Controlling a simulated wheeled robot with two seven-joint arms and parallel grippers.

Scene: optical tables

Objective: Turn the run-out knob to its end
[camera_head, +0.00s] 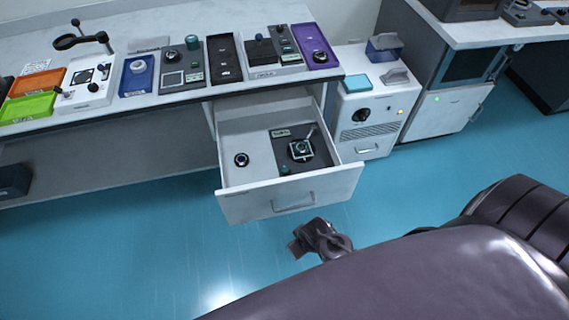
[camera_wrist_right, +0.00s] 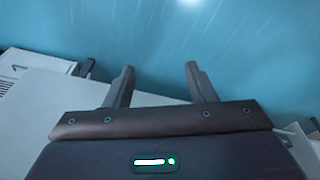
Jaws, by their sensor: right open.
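No label that I can read marks the run-out knob. Candidates are a black round knob (camera_head: 241,159) lying in the open drawer, a square-plated device with a round centre (camera_head: 301,149) also in the drawer, and a black dial (camera_head: 361,115) on the white cabinet's front. My right gripper (camera_head: 303,241) is low in front of the drawer, apart from all of these. In the right wrist view its two fingers (camera_wrist_right: 158,75) are spread, with nothing between them and blue floor behind. My left gripper is not in view.
The open drawer (camera_head: 228,203) juts out below the long bench. On the bench stand an orange tray (camera_head: 38,82), a green tray (camera_head: 28,107), a purple tray (camera_head: 303,38) and several devices. The white cabinet (camera_head: 343,135) stands right of the drawer. The floor ahead is clear.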

